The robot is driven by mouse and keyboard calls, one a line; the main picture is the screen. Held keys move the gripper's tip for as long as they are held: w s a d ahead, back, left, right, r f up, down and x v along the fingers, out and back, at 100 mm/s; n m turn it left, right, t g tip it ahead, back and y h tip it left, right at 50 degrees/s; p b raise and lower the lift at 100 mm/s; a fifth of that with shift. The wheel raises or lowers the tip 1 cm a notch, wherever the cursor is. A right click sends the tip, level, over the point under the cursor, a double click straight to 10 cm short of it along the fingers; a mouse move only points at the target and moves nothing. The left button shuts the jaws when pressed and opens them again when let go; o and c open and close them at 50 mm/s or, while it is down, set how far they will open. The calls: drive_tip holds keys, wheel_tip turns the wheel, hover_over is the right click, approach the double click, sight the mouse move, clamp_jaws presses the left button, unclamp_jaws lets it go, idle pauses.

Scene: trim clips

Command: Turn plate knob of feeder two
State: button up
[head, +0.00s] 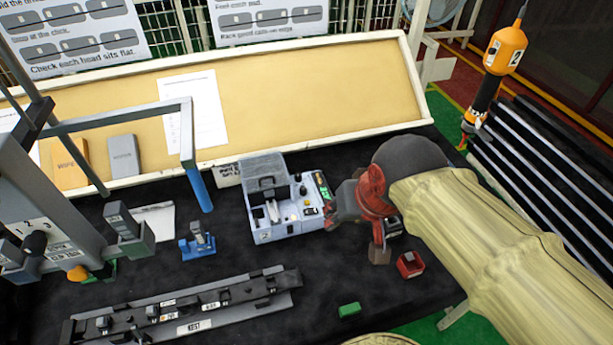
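A small light-grey feeder unit (283,228) with a clear cover stands on the black table near the middle. A small mark on its front may be a 2, too small to be sure. Small dark knobs (303,190) and a coloured panel show on its right part; I cannot tell which is the plate knob. My gripper (345,208), red and dark grey, is close beside the feeder's right side. It covers part of that side; contact cannot be judged. Its fingertips are not clear enough to show whether they are open or shut.
A small red bin (410,264) and a green block (349,310) lie in front of my gripper. A dark rail fixture (190,307) runs along the front left. A blue-based device (198,243) stands left of the feeder. An orange tool (505,50) hangs at the upper right.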

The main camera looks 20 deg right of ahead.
drive_tip(key=w+r+m+g+p, duration=0.1)
drive_tip(key=w+r+m+p, duration=0.35)
drive_tip(key=w, duration=0.65)
drive_tip(key=m+g+p, duration=0.4)
drive_tip(key=m+p, duration=1)
drive_tip(key=m, duration=0.2)
hover_over(298, 174)
drive_tip(key=shift+n, duration=0.25)
wheel_tip(298, 174, down, 21)
drive_tip(key=shift+f, duration=0.1)
drive_tip(key=shift+f+p, duration=0.7)
drive_tip(key=shift+f, duration=3.5)
drive_tip(key=shift+c, duration=0.2)
clamp_jaws()
